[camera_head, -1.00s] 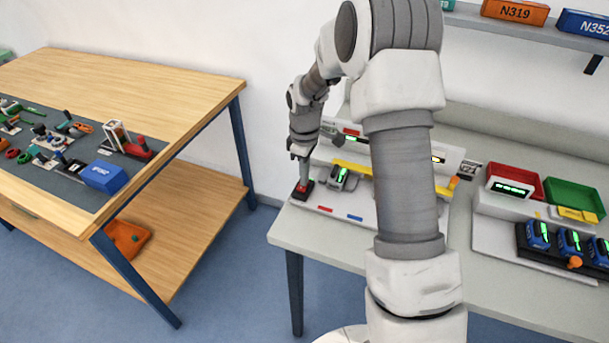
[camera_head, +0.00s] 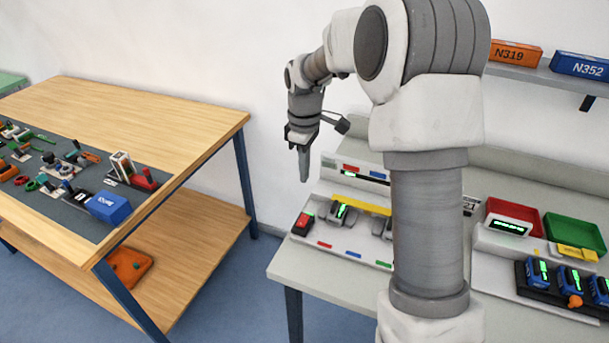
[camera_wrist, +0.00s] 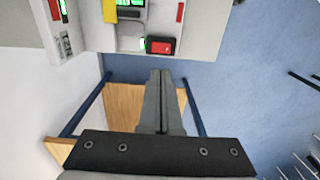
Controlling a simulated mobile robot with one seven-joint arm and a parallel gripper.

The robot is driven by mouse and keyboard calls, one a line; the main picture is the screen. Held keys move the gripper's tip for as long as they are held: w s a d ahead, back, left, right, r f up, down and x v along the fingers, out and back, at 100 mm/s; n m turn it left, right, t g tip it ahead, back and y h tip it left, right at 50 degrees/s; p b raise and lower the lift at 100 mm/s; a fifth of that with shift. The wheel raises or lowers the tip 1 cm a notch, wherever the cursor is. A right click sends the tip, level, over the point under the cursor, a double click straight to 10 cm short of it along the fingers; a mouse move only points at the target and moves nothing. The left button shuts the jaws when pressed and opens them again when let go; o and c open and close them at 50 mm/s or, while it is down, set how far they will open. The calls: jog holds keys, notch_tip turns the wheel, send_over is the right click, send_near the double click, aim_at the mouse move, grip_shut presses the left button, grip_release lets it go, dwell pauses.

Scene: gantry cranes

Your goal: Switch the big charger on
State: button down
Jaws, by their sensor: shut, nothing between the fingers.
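A white charging station (camera_head: 325,250) stands at the left end of the grey-white table. At its left front corner is a red switch in a black housing (camera_head: 303,223); the switch also shows in the wrist view (camera_wrist: 162,46). A charger slot with a green-lit device (camera_head: 342,212) is just right of it. My gripper (camera_head: 304,178) is shut and empty, pointing down above the red switch and apart from it. The wrist view shows its closed fingers (camera_wrist: 160,75). My arm hides the station's right part. I cannot tell the switch's position.
A second station on the right holds several blue devices (camera_head: 569,279), with red (camera_head: 513,210) and green (camera_head: 574,232) bins behind. A wooden workbench (camera_head: 150,100) with tools stands at the left, across a floor gap. A shelf (camera_head: 560,80) with labelled boxes is at upper right.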

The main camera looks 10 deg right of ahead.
jog(key=shift+f+b, duration=0.1)
jog(key=shift+b, duration=0.2)
jog(key=shift+s+a+r+b, duration=0.2)
jog(key=shift+s+a+b, duration=0.3)
jog(key=shift+b, duration=0.5)
jog(key=shift+f, duration=0.1)
send_near(304, 219)
jog(key=f, duration=0.3)
jog(key=s+a+f+b, duration=0.1)
jog(key=f, duration=0.1)
jog(key=shift+f, duration=0.35)
jog(key=shift+w+d+r, duration=0.1)
jog(key=shift+d, duration=0.05)
jog(key=shift+w+d+r+p, duration=0.15)
jog(key=shift+w+d+p, duration=0.2)
jog(key=shift+w+p, duration=0.15)
